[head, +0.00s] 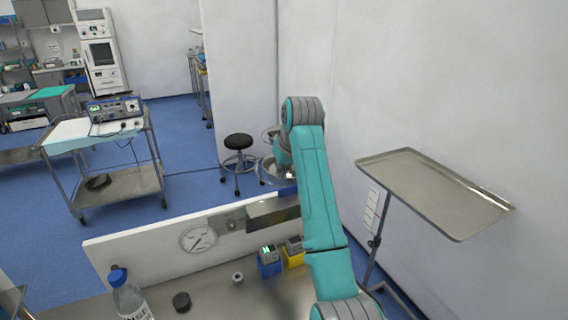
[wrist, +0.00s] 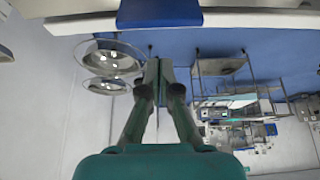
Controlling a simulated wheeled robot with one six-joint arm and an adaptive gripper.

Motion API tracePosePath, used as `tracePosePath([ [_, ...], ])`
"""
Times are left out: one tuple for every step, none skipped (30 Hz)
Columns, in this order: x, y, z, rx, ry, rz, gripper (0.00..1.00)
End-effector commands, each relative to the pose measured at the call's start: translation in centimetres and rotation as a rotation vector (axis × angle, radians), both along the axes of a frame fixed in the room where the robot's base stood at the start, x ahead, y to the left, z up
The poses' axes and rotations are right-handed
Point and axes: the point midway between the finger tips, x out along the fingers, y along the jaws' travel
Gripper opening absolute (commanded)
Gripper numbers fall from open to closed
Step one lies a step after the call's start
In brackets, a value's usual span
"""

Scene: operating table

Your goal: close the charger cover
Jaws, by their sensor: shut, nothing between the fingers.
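A grey metallic flap (head: 272,212) stands out from the top right part of a long white panel (head: 150,245) in the head view; I take it for the charger cover, and it looks raised. What lies under or behind it is hidden, partly by my arm.
A blue holder (head: 269,268) and a yellow holder (head: 294,260) with small devices stand below the flap. A bottle (head: 128,297), a dark puck (head: 181,302) and a small cylinder (head: 238,278) stand on the counter. A metal tray (head: 430,190) is at right.

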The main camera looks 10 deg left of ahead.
Motion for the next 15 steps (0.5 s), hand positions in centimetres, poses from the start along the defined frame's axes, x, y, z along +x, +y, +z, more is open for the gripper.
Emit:
tracePosePath([
  [-0.4, -0.4, 0.0, 0.001, -0.003, -0.001, 0.0],
  [-0.7, -0.5, 0.0, 0.002, -0.004, -0.001, 0.0],
  [-0.9, -0.7, 0.0, 0.001, -0.003, -0.001, 0.0],
  [-1.2, -0.9, -0.1, 0.001, -0.003, -0.001, 0.0],
  [-1.4, -1.0, -0.2, 0.001, -0.002, -0.001, 0.0],
  [-1.7, -1.2, -0.2, 0.001, -0.003, -0.001, 0.0],
  [-1.9, -1.4, -0.2, 0.001, -0.003, -0.001, 0.0],
  [-2.1, -1.5, -0.2, 0.001, -0.002, -0.001, 0.0],
  [-2.3, -1.7, -0.3, 0.001, -0.003, -0.001, 0.0],
  [-2.5, -1.8, -0.3, 0.001, -0.002, -0.001, 0.0],
  [-2.7, -1.9, -0.4, 0.001, -0.003, -0.001, 0.0],
  [-2.8, -2.0, -0.4, 0.001, -0.003, -0.001, 0.0],
  [-3.0, -2.1, -0.4, 0.001, -0.003, -0.001, 0.0],
  [-3.0, -2.1, -0.4, 0.001, -0.002, -0.001, 0.0],
  [-3.1, -2.2, -0.4, 0.001, -0.002, -0.001, 0.0],
])
